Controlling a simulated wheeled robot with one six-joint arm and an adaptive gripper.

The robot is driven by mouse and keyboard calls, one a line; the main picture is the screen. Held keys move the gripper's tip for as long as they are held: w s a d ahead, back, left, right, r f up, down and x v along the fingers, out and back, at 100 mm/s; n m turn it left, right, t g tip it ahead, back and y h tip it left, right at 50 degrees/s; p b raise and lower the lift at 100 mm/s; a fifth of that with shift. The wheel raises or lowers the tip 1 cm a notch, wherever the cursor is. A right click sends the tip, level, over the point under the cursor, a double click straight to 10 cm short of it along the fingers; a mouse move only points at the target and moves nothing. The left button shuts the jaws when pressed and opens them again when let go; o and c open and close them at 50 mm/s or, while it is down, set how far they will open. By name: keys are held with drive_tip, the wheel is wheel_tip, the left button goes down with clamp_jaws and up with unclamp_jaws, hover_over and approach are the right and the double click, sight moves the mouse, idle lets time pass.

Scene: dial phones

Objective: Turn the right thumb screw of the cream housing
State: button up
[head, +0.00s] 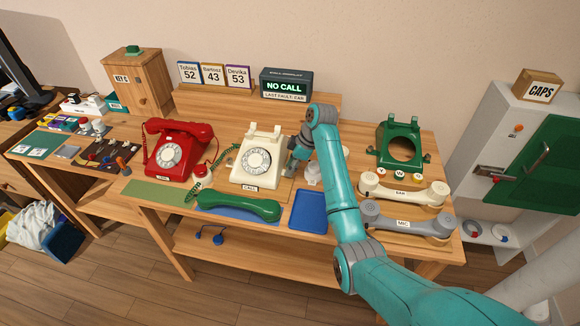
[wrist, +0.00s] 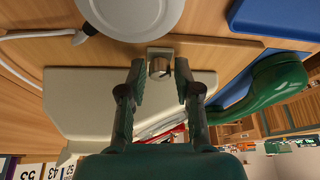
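The cream housing (head: 247,177) is the cream dial phone with a CALL label at the middle of the table. Its side fills the left-centre of the wrist view (wrist: 85,105). The right thumb screw (wrist: 159,67) is a small metallic knob on a light block at the housing's edge. My gripper (wrist: 160,72) is open, with one fingertip on each side of the screw and small gaps visible. I cannot tell whether either finger touches it. In the head view my gripper (head: 293,165) is just right of the housing, and the screw cannot be made out there.
A white round object (wrist: 130,10) with a cable lies close beyond the fingertips. A green handset (head: 238,205) lies in front of the housing, with a blue tray (head: 308,211) to its right. A red phone (head: 173,155) stands left; cream and grey handsets lie right.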

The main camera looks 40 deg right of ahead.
clamp_jaws()
drive_tip(key=shift+m, duration=0.3)
drive_tip(key=m+h, duration=0.1)
drive_tip(key=m, duration=0.2)
drive_tip(key=shift+s+a+t, duration=0.1)
drive_tip(key=shift+t, duration=0.3)
drive_tip(key=shift+m+h, duration=0.8)
drive_tip(key=shift+m, duration=1.2)
drive_tip(key=o, duration=0.5)
unclamp_jaws()
drive_tip(key=shift+o, duration=0.2)
